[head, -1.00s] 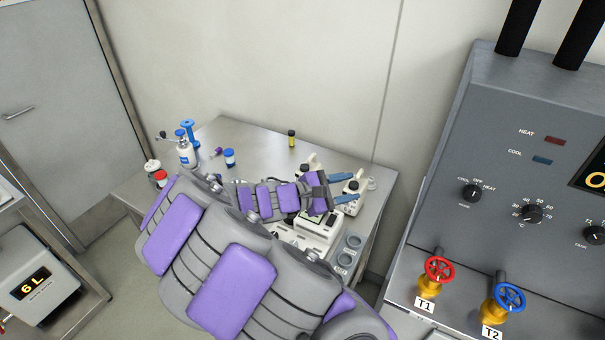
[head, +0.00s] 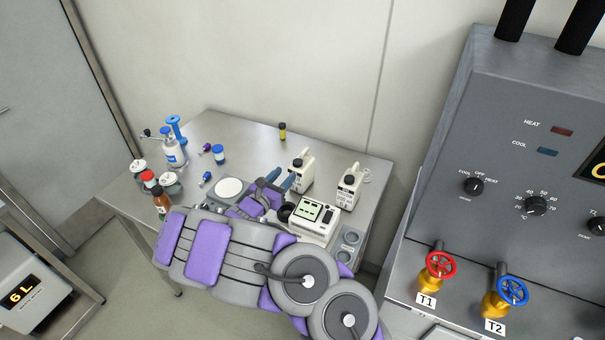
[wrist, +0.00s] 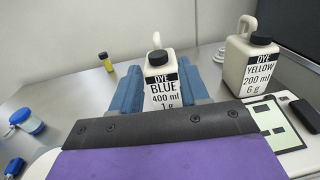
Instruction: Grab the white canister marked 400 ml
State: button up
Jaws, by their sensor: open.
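The white canister marked "DYE BLUE 400 ml 1 g" (wrist: 162,92) stands upright with a black cap and a loop handle. In the head view it is the left one of two canisters (head: 301,172) on the metal table. My gripper (head: 280,179) is open, with its blue fingers pointing at this canister. In the wrist view the fingers (wrist: 160,82) appear on either side of it, and its lower part is hidden by my gripper. I cannot tell whether the fingers reach fully around it. No contact is visible.
A similar canister marked "DYE YELLOW 200 ml 6 g" (wrist: 250,68) stands to the right. A device with a display (head: 314,218) sits in front of them. A yellow vial (head: 282,132) is at the back, and several bottles crowd the table's left side.

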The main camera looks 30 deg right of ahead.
aim_at(301, 156)
jog(key=x, duration=0.3)
jog(key=b+x, duration=0.1)
jog(key=x, duration=0.3)
jog(key=shift+w+a+r, duration=0.1)
jog(key=shift+w+a, duration=0.1)
jog(key=shift+w, duration=0.1)
jog(key=b+x, duration=0.1)
jog(key=x, duration=0.4)
jog(key=shift+w+d, duration=0.2)
jog(key=shift+d, duration=0.2)
jog(key=shift+c, duration=0.4)
grip_shut()
jog(key=shift+s, duration=0.1)
